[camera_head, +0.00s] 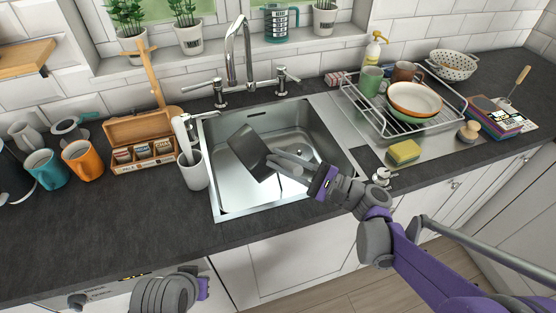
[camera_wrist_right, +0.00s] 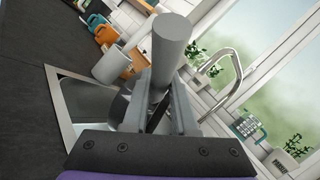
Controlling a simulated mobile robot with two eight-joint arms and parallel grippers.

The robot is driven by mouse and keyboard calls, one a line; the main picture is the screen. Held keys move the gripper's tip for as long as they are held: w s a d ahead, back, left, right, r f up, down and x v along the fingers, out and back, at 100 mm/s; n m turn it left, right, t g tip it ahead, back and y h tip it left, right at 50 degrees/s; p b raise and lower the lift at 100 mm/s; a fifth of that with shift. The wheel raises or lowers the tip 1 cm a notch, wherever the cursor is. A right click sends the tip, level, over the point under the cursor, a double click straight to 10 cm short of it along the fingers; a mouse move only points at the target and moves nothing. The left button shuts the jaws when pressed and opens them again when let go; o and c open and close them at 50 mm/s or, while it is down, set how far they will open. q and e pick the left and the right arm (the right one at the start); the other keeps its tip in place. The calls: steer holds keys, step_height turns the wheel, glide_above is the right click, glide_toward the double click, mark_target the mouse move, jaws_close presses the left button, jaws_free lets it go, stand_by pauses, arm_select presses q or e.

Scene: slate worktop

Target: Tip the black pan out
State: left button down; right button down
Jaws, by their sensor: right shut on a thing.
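The black pan (camera_head: 250,152) is over the sink basin (camera_head: 225,205) in the head view, strongly tilted, with its dark face turned to the left. Whether it touches the basin is hard to tell. My right gripper (camera_head: 289,164) comes in from the right and is shut on the pan's handle. In the right wrist view, a grey cylinder, seemingly the pan handle (camera_wrist_right: 174,50), stands between the fingers of the gripper (camera_wrist_right: 158,115). The pan's inside and any contents cannot be made out. Part of my left wrist shows at the bottom left of the head view; its fingers are hidden.
The tap (camera_head: 240,55) rises behind the sink. A white cup (camera_head: 194,172) stands at the sink's left edge, beside a wooden tea box (camera_head: 145,160). Right of the sink are a dish rack (camera_head: 415,122) and a sponge (camera_head: 404,153). The worktop (camera_head: 100,235) at front left is clear.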

arm_select(q)
steer(key=shift+a, duration=0.15)
arm_select(e)
steer(key=shift+a+r, duration=0.1)
steer(key=shift+w+d+m+t, duration=0.25)
steer(key=shift+d+m+t, duration=0.05)
steer(key=shift+d, duration=0.2)
arm_select(q)
steer(key=shift+w+f, duration=0.2)
steer(key=shift+w, duration=0.05)
arm_select(e)
steer(key=shift+r, duration=0.1)
arm_select(q)
steer(key=shift+d, duration=0.2)
steer(key=shift+w+d+f+b, duration=0.15)
steer(key=shift+w+b, duration=0.15)
arm_select(e)
steer(key=shift+w+d+m, duration=0.35)
steer(key=shift+d+m, duration=0.05)
steer(key=shift+d, duration=0.05)
steer(key=shift+r, duration=0.1)
